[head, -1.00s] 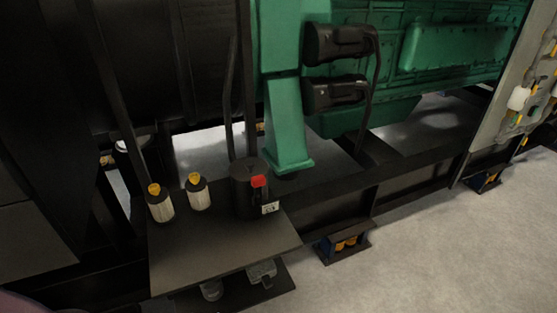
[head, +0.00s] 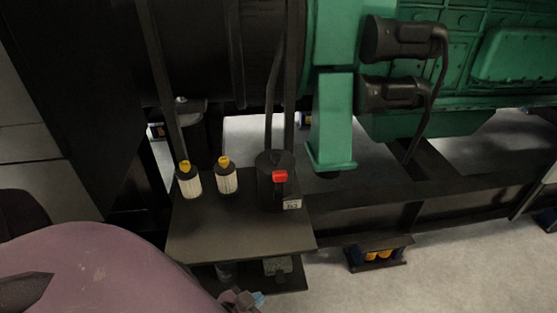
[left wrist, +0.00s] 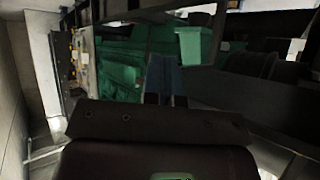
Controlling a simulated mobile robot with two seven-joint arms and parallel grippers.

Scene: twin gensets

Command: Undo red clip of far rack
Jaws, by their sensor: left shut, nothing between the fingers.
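A red clip (head: 280,176) sits on the front of a black canister (head: 268,190). The canister stands upright on the dark upper shelf (head: 225,240) of a small rack, with a white label below the clip. My left gripper (head: 246,300) shows small at the bottom edge of the head view, below and left of the clip and apart from it. It is shut and empty; my arm partly hides it. In the left wrist view its bluish fingers (left wrist: 166,78) are together with nothing in them. The clip cannot be made out there. My right gripper is not in view.
Items sit on the lower shelf (head: 285,284). A green engine (head: 480,70) on a black frame rises behind.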

